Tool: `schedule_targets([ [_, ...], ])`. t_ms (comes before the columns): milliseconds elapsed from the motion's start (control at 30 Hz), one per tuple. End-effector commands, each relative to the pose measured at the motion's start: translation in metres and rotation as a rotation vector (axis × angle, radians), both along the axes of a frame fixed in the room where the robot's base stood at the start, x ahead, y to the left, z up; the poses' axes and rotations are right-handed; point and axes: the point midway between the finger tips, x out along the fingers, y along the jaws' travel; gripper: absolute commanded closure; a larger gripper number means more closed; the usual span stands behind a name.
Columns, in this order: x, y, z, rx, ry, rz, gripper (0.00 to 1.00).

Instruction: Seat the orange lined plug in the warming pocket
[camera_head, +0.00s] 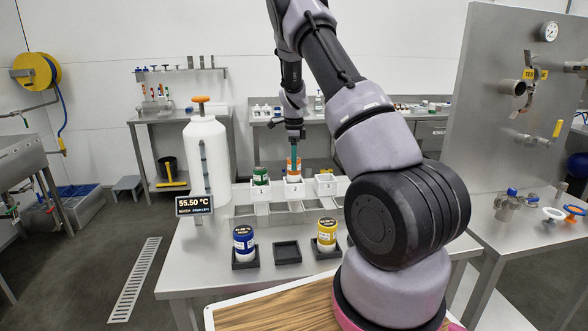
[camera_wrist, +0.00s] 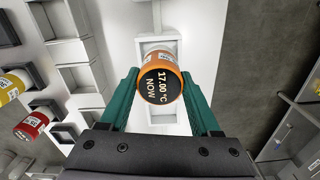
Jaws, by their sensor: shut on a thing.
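The orange lined plug (camera_wrist: 161,78) is a short cylinder with an orange side, a white label and a dark top reading 17.00 °C NOW. My gripper (camera_wrist: 161,88) is shut on it, with a green finger on each side. In the head view my gripper (camera_head: 294,160) points down at the white pocket marked 2 (camera_head: 293,187), and the orange plug (camera_head: 291,168) is at or just above its mouth. I cannot tell whether its lower end is inside. The wrist view shows white pocket walls (camera_wrist: 158,42) behind the plug.
A green-topped plug (camera_head: 260,174) sits in the left white pocket; the right pocket (camera_head: 325,185) looks empty. Blue (camera_head: 243,240) and yellow (camera_head: 326,233) jars stand in black trays, with an empty tray (camera_head: 287,252) between. A white tank (camera_head: 207,165) and display (camera_head: 194,205) stand left.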

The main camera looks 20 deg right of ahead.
Motion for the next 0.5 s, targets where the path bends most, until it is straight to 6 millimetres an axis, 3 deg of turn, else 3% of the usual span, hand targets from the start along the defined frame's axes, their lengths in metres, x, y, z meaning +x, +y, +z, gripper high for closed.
schedule_targets([
  [200,0.0,-0.001,-0.028,-0.001,0.001,0.0,1.0],
  [500,0.0,0.0,-0.03,0.0,0.001,0.0,1.0],
])
